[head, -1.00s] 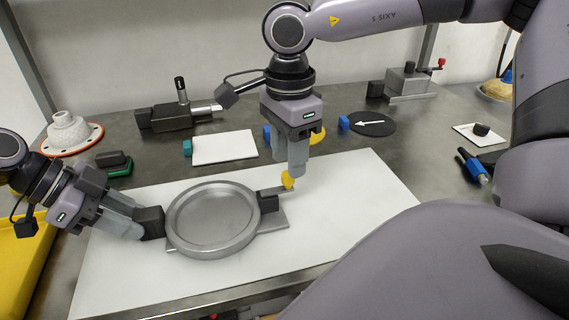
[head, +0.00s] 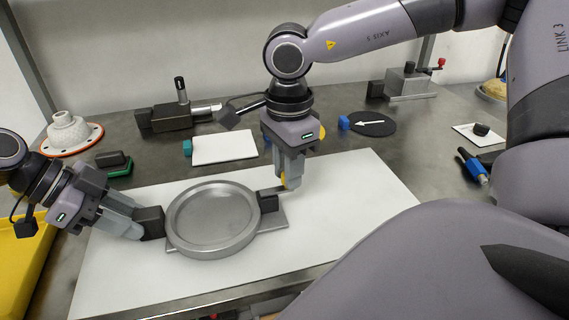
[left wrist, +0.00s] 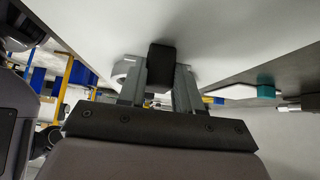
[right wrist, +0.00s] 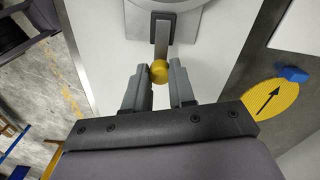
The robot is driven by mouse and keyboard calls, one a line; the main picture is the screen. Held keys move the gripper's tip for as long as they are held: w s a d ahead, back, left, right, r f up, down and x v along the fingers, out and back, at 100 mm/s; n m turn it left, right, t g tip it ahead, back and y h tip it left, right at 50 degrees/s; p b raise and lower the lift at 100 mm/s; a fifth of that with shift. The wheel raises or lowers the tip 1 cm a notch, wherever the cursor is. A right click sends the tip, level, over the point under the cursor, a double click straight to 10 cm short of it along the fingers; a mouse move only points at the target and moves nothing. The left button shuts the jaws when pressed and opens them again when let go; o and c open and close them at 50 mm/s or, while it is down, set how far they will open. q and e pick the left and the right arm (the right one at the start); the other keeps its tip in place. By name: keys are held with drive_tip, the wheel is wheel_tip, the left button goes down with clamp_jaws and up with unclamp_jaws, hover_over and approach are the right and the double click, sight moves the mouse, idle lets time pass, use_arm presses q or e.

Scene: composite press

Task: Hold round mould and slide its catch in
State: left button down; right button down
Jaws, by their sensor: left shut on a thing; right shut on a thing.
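The round grey mould (head: 212,222) lies on the white board, with a black grip block on its left side. My left gripper (head: 139,224) is shut on that black block (head: 151,222), which also shows between the fingers in the left wrist view (left wrist: 161,66). On the mould's right side a flat metal catch bar (right wrist: 162,38) runs through a black guide (head: 268,202) and ends in a yellow knob (right wrist: 158,71). My right gripper (head: 289,182) points down and is shut on the knob, with one finger on each side. In the head view the fingers hide most of the knob.
The white board (head: 350,200) is clear to the right of the mould. Behind it stand a white plate with a green block (head: 225,147), a black arrow disc (head: 373,124) and a dark clamp device (head: 175,117). A yellow arrow disc (right wrist: 270,99) shows in the right wrist view.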

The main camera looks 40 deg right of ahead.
sight(274, 190)
drive_tip(key=shift+a, duration=0.15)
drive_tip(key=shift+w+a, duration=0.4)
drive_tip(key=shift+a, duration=0.2)
drive_tip(key=shift+w+a, duration=0.25)
drive_tip(key=shift+a, duration=0.15)
drive_tip(key=c, duration=0.9)
unclamp_jaws()
drive_tip(key=shift+o, duration=0.2)
wheel_tip(274, 190, up, 12)
